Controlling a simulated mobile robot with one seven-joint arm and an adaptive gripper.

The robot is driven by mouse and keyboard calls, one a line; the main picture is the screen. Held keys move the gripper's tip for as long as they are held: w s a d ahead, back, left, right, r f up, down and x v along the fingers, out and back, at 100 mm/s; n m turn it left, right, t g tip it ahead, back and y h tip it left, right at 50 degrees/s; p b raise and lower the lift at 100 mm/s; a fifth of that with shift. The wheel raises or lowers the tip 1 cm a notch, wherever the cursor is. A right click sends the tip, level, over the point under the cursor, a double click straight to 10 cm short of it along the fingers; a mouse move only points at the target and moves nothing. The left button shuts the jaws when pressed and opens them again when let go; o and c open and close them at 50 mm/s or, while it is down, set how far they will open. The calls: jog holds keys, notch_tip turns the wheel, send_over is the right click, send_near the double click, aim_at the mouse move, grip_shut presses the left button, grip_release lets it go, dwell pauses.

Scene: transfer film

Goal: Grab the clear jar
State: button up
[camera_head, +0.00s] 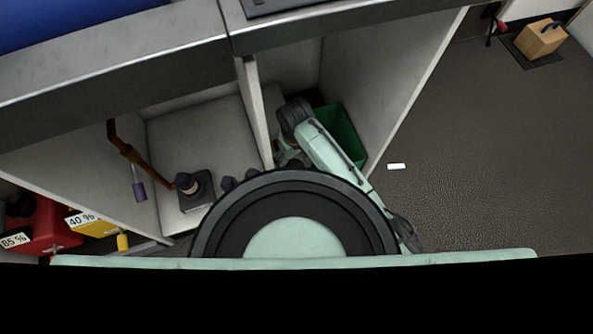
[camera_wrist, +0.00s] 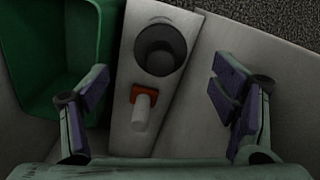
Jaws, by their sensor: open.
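Nearer is a small pale cylinder (camera_wrist: 143,107) with an orange-red part at one end. My gripper (camera_wrist: 160,90) is open, its purple-padded fingers wide apart on either side of the pale cylinder. Nothing is held. In the head view my arm reaches into the right cabinet bay, and no clear jar can be made out there.
A green bin (camera_head: 342,132) stands beside my arm in the bay; its wall (camera_wrist: 95,60) is close to my left finger. Bay walls (camera_head: 375,85) and a divider (camera_head: 256,110) flank the arm. A small white item (camera_head: 396,166) lies on open floor (camera_head: 470,160) at right.

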notch_tip(320, 180, down, 9)
jog(key=shift+w+a+b, duration=0.1)
jog(key=shift+w+b, duration=0.05)
jog(key=shift+b, duration=0.4)
jog(key=shift+c, duration=0.4)
jog(key=c, duration=1.6)
jog(key=shift+r, duration=0.1)
jog(key=shift+c, duration=0.2)
